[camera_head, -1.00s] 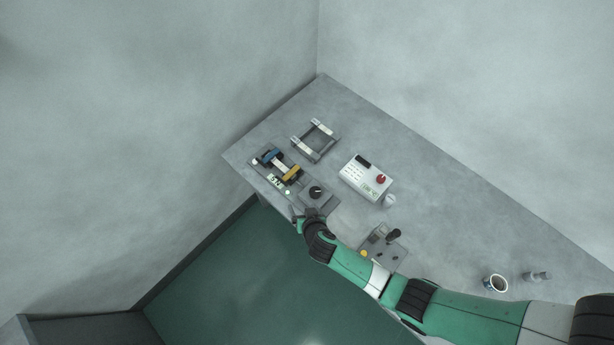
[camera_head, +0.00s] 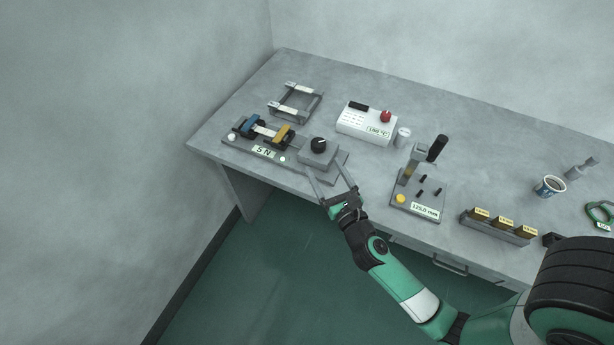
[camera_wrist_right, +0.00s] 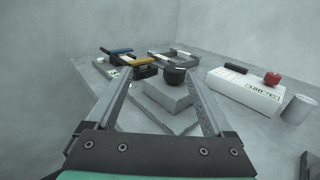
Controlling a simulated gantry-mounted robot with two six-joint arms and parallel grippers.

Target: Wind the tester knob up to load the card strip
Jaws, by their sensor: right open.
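The tester (camera_head: 237,145) sits at the table's left front, with a blue clamp (camera_head: 248,125), a yellow clamp (camera_head: 283,134) and a display (camera_head: 264,152) that appears to read 5 N. The pale card strip (camera_head: 265,131) spans between the clamps. The black tester knob (camera_head: 318,145) stands on a grey block at the tester's right end; it also shows in the right wrist view (camera_wrist_right: 174,76). My right gripper (camera_head: 327,168) is open and empty, in front of the knob block. In the wrist view its fingers (camera_wrist_right: 158,72) point toward the knob, apart from it. My left gripper is out of view.
A grey frame (camera_head: 281,103) lies behind the tester. A white box with a red knob (camera_head: 352,126) and a small cup (camera_head: 402,136) stand behind right.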

